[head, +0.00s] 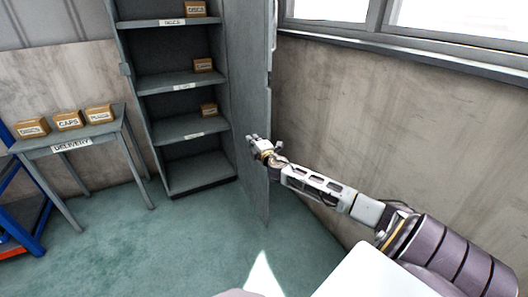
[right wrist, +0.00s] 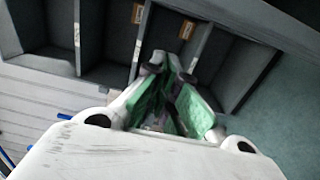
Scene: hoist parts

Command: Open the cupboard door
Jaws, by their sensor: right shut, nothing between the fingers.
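The grey cupboard (head: 128,100) stands against the back wall, and its shelves face me. Its door (head: 256,195) stands wide open on the right side, swung out towards me near the right wall. My right gripper (head: 252,140) is at the door's middle height, overlapping its free-edge side in the head view. It is shut and empty; whether it touches the door I cannot tell. In the right wrist view the gripper's fingers (right wrist: 168,65) show in front of the open shelves. My left gripper is not in view.
Small labelled boxes (head: 203,65) sit on the cupboard's shelves. A delivery table (head: 90,130) with 3 boxes stands left of the cupboard. A blue frame (head: 30,225) is at the far left. The green floor (head: 180,245) before the cupboard is clear. The right wall (head: 350,125) is close to my right arm.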

